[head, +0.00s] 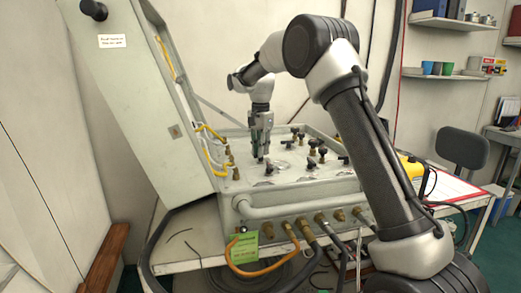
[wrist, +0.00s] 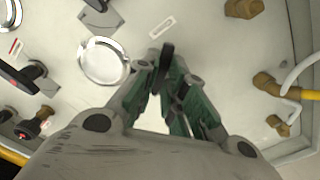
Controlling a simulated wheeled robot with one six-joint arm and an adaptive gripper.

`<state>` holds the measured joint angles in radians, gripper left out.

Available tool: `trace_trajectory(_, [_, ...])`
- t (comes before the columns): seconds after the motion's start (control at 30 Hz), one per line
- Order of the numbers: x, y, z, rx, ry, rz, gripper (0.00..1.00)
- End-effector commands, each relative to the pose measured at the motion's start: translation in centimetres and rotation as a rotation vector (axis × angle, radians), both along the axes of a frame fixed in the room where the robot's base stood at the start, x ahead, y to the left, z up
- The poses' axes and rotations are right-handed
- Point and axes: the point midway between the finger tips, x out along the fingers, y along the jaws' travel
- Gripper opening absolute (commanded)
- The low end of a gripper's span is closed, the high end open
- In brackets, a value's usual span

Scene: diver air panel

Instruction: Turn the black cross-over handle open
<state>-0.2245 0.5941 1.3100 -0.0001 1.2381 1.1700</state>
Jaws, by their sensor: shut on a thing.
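In the wrist view a black handle (wrist: 167,56) stands up from the pale panel face, between the tips of my gripper (wrist: 172,72). The fingers are closed together on it, and its lower part is hidden by them. A small white label plate lies on the panel just beyond the handle. In the head view my gripper (head: 261,154) points straight down at the left part of the air panel (head: 290,205). The handle is too small and too covered there to make out its angle.
A round gauge (wrist: 104,61) sits left of my gripper, with another black handle (wrist: 20,75) farther left. Brass fittings (wrist: 268,84) are to the right. Several dark knobs (head: 312,152) stand on the panel's right side. The open lid (head: 135,105) rises at left.

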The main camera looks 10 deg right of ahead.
Motion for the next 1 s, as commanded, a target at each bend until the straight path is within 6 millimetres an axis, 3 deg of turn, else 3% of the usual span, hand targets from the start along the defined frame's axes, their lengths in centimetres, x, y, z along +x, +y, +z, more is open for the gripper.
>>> trace_trajectory(0.6, [-0.01,-0.08,0.13,0.000,-0.003,0.574,0.00])
trace_trajectory(1.0, [0.00,-0.12,0.14,-0.001,-0.003,0.825,0.00])
